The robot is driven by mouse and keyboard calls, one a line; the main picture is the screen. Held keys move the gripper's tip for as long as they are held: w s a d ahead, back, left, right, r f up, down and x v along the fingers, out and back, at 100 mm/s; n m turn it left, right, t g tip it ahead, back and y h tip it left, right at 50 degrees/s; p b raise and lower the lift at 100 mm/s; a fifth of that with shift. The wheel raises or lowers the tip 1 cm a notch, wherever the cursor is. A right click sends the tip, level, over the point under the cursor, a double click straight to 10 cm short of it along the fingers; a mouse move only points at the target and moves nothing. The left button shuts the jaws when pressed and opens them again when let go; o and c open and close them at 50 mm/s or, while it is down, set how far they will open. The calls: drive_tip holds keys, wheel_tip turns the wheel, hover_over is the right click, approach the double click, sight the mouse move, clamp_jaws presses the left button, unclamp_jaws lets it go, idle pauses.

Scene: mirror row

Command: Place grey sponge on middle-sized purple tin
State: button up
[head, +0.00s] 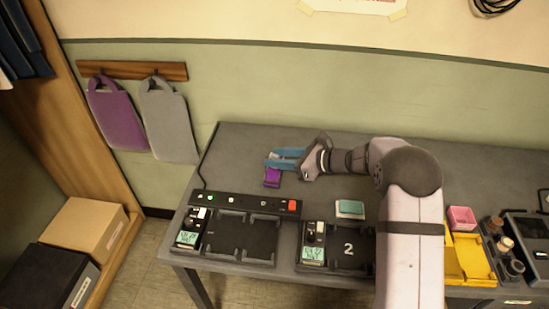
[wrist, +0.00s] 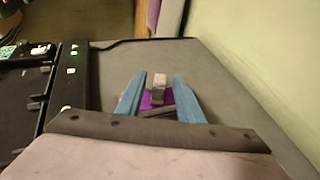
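My gripper (head: 279,159) is over the far left part of the grey table, its two blue fingers pointing left. In the wrist view my gripper (wrist: 159,78) has its fingers apart, with a gap on each side of a small grey block, seemingly the grey sponge (wrist: 159,82). A purple tin (head: 272,178) is just below and in front of the fingers in the head view. In the wrist view the purple tin (wrist: 146,101) shows under and beside the grey block. Whether the block rests on the tin is hard to tell; the fingers hide part of both.
A black strip with buttons (head: 245,204) and black stations with displays (head: 345,250) line the front. A teal-topped block (head: 350,208) sits behind the station marked 2. A yellow tray (head: 467,255) with a pink block (head: 461,217) is at right. The table's back left is clear.

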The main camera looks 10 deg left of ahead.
drive_tip(key=b+v, duration=0.1)
drive_tip(key=v, duration=0.9)
drive_tip(key=shift+d, duration=0.25)
drive_tip(key=shift+s+r, duration=0.1)
drive_tip(key=shift+s, duration=0.05)
drive_tip(key=s+d+n+g+h+p, duration=0.1)
drive_tip(key=s+n+h+p, duration=0.1)
drive_tip(key=s, duration=0.4)
drive_tip(key=s+d+n+g+h+p, duration=0.1)
drive_tip(key=s+n+g+h+p, duration=0.1)
drive_tip(key=s+n, duration=0.3)
drive_tip(key=s+d+n+g+h+p, duration=0.1)
drive_tip(key=s+n+g+h+p, duration=0.1)
drive_tip(key=s+n, duration=0.2)
drive_tip(key=shift+s+d, duration=0.1)
drive_tip(key=shift+s, duration=0.85)
drive_tip(key=shift+s+d, duration=0.15)
drive_tip(key=shift+s, duration=0.75)
drive_tip(key=s+d+r+n+h+p, duration=0.2)
drive_tip(key=s+d+n+h+p, duration=0.3)
drive_tip(key=s+d+n, duration=0.5)
drive_tip(key=shift+s+d+n+h, duration=0.2)
drive_tip(key=shift+s+n+h, duration=0.5)
drive_tip(key=shift+s+n, duration=0.25)
